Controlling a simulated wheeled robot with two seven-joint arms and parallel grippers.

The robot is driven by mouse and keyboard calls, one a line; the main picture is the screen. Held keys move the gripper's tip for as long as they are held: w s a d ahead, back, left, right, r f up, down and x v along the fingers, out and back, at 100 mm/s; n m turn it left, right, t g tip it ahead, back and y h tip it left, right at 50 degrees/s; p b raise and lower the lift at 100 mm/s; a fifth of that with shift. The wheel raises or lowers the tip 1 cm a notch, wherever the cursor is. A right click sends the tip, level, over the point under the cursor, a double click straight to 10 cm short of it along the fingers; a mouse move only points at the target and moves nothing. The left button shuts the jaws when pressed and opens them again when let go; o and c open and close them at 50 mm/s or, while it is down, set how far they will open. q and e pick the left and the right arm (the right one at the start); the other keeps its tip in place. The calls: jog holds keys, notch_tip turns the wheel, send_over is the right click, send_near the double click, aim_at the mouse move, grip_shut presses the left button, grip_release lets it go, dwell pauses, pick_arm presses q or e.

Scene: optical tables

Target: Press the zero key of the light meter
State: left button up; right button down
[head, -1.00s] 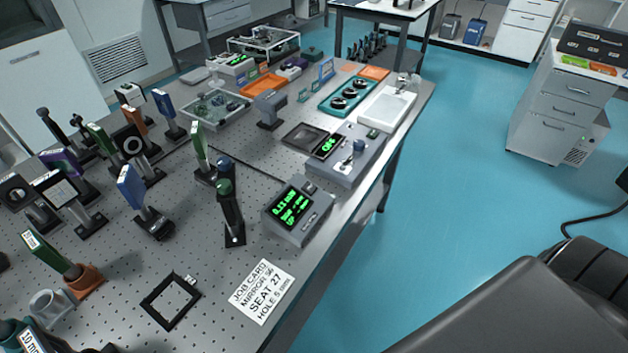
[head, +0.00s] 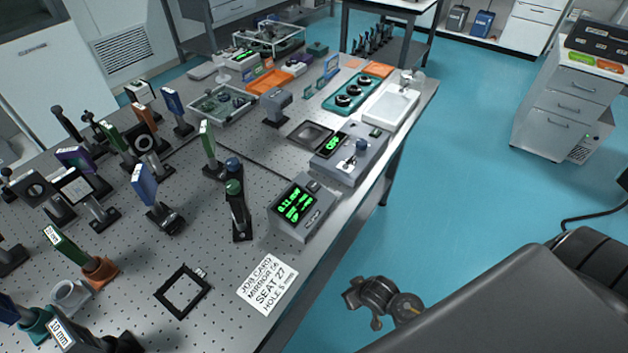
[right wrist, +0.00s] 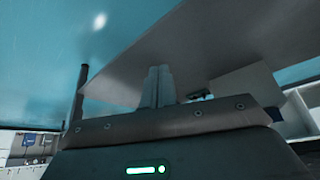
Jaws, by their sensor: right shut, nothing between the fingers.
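The light meter (head: 302,211) is a grey box with a dark sloping panel and green digits, standing near the right edge of the perforated table. Its small keys are too small to tell apart. My right gripper (right wrist: 158,84) is shut and empty in the right wrist view, its fingers against a grey slab and teal floor behind. In the head view, a dark part that seems to be my right arm's end (head: 382,300) is low over the floor, right of the table edge and apart from the meter. My left gripper is not in view.
A post with a green knob (head: 236,205) stands just left of the meter. A job card (head: 267,284) and a black square frame (head: 182,291) lie in front. Another grey box with a green display (head: 352,165) stands behind. Several mounted optics fill the left side.

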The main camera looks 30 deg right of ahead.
notch_tip(320, 180, up, 29)
jog(key=w+a+t+p, duration=0.2)
jog(key=t+p, duration=0.1)
jog(key=w+r+m+t+y, duration=0.2)
jog(key=w+r+y, duration=0.5)
jog(key=w+r, duration=0.5)
jog(key=shift+w+d+r+b, duration=0.15)
jog(key=shift+d+r+b, duration=0.2)
jog(key=shift+r, duration=1.15)
jog(key=shift+f, duration=0.1)
